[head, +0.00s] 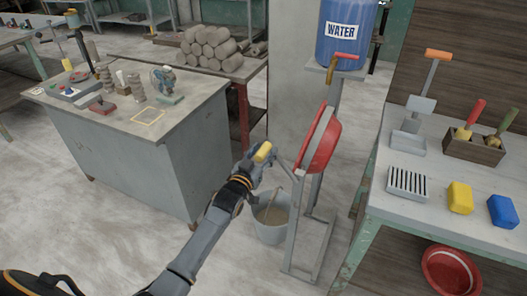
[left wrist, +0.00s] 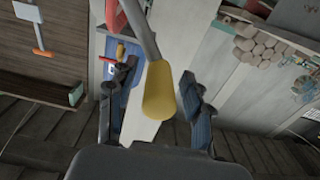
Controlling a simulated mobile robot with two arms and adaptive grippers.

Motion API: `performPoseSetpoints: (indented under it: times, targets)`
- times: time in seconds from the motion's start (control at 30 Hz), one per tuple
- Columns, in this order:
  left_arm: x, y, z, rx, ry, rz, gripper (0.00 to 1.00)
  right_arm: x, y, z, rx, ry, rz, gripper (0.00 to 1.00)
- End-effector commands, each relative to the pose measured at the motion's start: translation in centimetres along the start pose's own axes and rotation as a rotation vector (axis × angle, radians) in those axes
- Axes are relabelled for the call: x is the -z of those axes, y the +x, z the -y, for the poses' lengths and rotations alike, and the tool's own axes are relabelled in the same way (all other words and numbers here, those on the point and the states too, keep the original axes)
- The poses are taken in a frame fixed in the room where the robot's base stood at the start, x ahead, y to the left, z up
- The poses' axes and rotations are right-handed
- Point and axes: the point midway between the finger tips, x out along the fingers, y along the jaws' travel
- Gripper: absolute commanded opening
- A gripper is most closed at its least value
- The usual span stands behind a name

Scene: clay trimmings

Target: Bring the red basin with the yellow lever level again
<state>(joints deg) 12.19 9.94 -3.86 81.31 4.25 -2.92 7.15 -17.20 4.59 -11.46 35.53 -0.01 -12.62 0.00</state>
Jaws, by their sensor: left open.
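The red basin (head: 322,140) hangs steeply tilted, almost on edge, on a grey metal stand (head: 325,240) below the water barrel's tap. A grey rod on its left ends in the yellow lever (head: 263,152). My left gripper (head: 254,165) is at the lever's yellow grip, and is partly hidden there by its own wrist. In the left wrist view the yellow grip (left wrist: 159,92) stands between the two spread fingers (left wrist: 150,100), with gaps visible on both sides. The left gripper is open and holds nothing. My right gripper is not in view.
A bucket (head: 271,226) of murky water with a stick stands below the lever. The blue water barrel (head: 346,32) is above the basin. A cluttered workbench (head: 150,128) is left, a tool table (head: 420,215) right, with another red basin (head: 450,270) below.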

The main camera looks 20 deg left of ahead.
Motion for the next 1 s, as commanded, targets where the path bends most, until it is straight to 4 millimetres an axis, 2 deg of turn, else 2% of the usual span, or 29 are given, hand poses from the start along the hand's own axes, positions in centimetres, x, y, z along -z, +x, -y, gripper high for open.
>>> performPoseSetpoints:
  times: [0.33, 0.5, 0.6, 1.0]
  targets:
    - [-0.01, 0.37, -0.04, -0.001, 0.0, 0.0, 0.5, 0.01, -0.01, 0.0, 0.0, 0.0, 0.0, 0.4]
    - [-0.02, 0.35, -0.03, 0.0, 0.0, 0.001, 0.16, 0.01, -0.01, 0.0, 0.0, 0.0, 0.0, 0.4]
    - [-0.02, 0.35, -0.01, 0.0, 0.0, 0.001, 0.0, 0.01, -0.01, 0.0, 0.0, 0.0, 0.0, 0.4]
    - [0.33, 0.37, -0.31, 0.0, 0.026, 0.002, 0.0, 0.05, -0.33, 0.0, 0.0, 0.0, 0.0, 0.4]
